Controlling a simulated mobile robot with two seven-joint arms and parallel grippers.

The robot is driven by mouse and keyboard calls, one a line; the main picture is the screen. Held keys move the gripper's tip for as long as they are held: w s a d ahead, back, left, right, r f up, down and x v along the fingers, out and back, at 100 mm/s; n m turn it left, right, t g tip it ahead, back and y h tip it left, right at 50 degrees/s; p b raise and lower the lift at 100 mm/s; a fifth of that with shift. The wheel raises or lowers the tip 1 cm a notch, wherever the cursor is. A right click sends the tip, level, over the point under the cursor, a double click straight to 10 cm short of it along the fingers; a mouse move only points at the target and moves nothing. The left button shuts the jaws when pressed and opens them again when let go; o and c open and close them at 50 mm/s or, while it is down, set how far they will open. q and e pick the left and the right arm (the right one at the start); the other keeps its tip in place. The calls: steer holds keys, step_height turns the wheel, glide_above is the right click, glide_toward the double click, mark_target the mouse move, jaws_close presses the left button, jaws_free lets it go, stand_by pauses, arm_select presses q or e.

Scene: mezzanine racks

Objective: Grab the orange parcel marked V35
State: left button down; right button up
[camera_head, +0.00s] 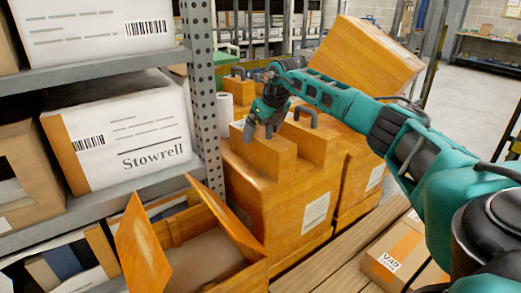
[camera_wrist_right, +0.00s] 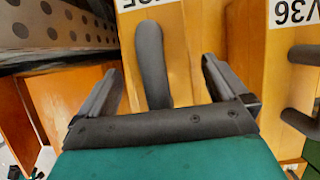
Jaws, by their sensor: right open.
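The orange parcel (camera_head: 262,157) under my right gripper (camera_head: 262,122) is a block on top of larger orange boxes. In the right wrist view, this parcel (camera_wrist_right: 185,50) carries a cut-off, upside-down label (camera_wrist_right: 140,4) whose visible end appears to read 35. A dark handle (camera_wrist_right: 149,60) rises from it. My right gripper (camera_wrist_right: 160,66) is open, with one finger on each side of the handle; contact is not visible. The gripper hides this handle in the head view. My left gripper is not in view.
An orange parcel marked V36 (camera_wrist_right: 290,50), with its own dark handle (camera_head: 307,112), stands close on the right. A perforated rack post (camera_head: 205,100) is close on the left. An open orange box (camera_head: 190,235) and a V40 parcel (camera_head: 393,255) lie nearer.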

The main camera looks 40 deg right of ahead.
steer(key=shift+w+f, duration=0.2)
steer(key=shift+f, duration=0.3)
steer(key=c, duration=1.8)
steer(key=shift+r, duration=0.1)
jaws_close()
steer(key=shift+r, duration=0.15)
